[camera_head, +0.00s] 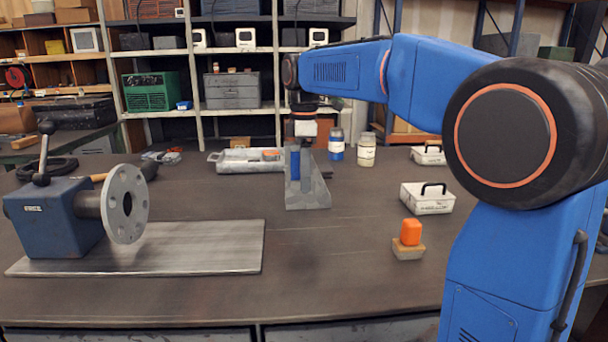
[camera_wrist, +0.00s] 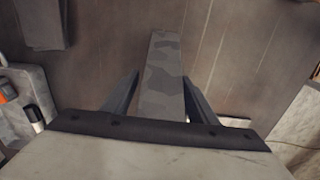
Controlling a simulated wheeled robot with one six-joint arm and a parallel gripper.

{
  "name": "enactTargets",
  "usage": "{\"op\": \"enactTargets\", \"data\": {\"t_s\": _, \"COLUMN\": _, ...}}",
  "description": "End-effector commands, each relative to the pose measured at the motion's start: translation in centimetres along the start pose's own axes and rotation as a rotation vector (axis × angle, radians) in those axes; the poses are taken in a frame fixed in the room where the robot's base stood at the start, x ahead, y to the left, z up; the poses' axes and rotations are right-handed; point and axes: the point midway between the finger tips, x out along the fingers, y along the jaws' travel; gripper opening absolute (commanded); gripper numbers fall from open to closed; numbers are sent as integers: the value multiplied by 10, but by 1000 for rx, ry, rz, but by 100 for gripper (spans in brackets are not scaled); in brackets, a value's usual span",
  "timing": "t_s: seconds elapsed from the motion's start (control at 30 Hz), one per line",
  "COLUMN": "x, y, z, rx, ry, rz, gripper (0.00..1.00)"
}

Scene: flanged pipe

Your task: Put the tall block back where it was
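A tall grey block with a mottled surface (camera_wrist: 163,75) shows between the fingers of my gripper (camera_wrist: 161,76) in the wrist view. The right finger lies close along its side, and a narrow strip shows at the left finger. I cannot tell whether both fingers touch it. In the head view my gripper (camera_head: 303,138) points down at the back middle of the table. A grey upright shape with a broader foot (camera_head: 308,195) and a blue patch stand below it. Where the fingers end and the block begins is unclear there, as is whether the block rests on the table.
A blue fixture with a flanged pipe (camera_head: 125,205) stands on a metal plate (camera_head: 215,250) at left. A white case (camera_head: 427,200), jars (camera_head: 366,152) and a tray (camera_head: 235,163) stand around. The front middle is clear.

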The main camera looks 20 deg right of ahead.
Motion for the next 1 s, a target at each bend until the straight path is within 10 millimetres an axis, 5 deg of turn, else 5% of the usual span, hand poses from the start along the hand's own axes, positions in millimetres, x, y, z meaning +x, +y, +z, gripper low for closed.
{"op": "enactTargets", "data": {"t_s": 0.37, "x": -10, "y": 0, "z": 0, "rx": 0, "ry": 0, "rz": 1, "gripper": 53}}
{"op": "enactTargets", "data": {"t_s": 1.0, "x": -113, "y": 1, "z": 0, "rx": 0, "ry": 0, "rz": 1, "gripper": 53}}
